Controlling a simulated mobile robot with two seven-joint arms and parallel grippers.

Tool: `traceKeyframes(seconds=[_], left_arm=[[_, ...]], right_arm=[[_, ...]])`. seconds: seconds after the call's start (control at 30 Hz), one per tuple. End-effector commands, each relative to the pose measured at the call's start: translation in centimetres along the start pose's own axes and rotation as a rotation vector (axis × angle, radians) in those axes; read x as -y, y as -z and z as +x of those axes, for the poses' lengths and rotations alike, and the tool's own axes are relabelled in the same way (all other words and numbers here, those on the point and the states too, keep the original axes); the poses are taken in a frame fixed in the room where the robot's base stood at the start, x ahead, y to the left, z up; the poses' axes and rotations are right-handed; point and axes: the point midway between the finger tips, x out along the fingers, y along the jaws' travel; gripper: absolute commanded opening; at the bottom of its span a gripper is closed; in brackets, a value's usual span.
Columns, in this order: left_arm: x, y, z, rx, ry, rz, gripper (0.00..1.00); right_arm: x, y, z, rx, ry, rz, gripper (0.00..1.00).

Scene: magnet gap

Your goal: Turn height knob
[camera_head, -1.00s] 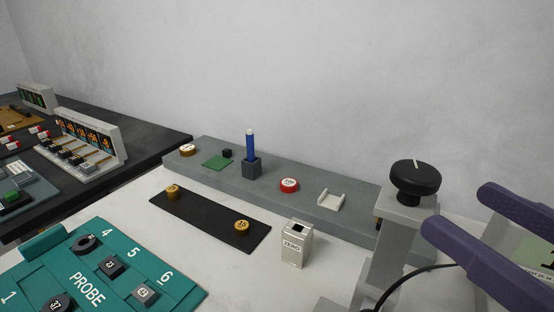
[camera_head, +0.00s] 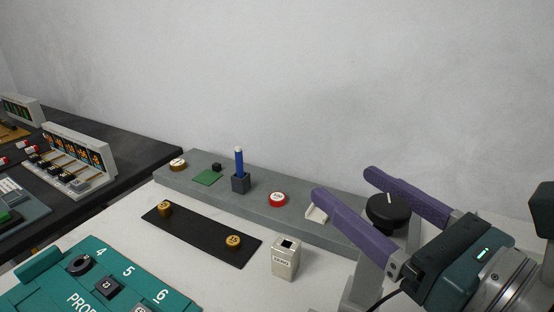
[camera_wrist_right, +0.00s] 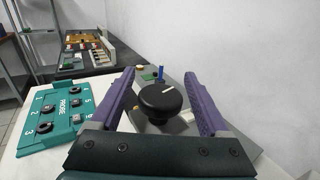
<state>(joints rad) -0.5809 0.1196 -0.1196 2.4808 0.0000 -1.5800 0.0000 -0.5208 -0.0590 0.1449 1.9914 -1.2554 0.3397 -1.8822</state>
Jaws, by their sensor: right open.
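The height knob (camera_head: 388,211) is a round black knob with a white pointer line, on top of a grey stand. The right wrist view also shows the knob (camera_wrist_right: 160,101), between the two open fingers (camera_wrist_right: 158,80) with a gap on each side. The white line on the knob points up and to the right in that view. My left gripper is not in view.
A ZERO block (camera_head: 285,258), a black mat (camera_head: 200,235) and a teal PROBE tray (camera_head: 60,272) lie in front.

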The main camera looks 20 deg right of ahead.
Motion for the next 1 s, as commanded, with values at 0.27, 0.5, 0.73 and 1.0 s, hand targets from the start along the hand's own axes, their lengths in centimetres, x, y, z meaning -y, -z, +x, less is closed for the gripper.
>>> traceKeyframes(seconds=[0.27,0.5,0.73,1.0], left_arm=[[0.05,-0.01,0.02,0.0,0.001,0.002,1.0],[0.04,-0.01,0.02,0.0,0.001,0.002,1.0],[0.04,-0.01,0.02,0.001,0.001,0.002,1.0],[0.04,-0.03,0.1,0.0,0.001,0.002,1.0]], right_arm=[[0.0,-0.02,-0.03,0.001,0.0,0.0,0.53],[0.0,-0.02,-0.04,0.001,0.0,0.0,0.26],[0.0,-0.03,-0.04,0.001,0.0,0.001,0.01],[-0.04,-0.01,-0.04,0.001,-0.014,-0.001,0.0]])
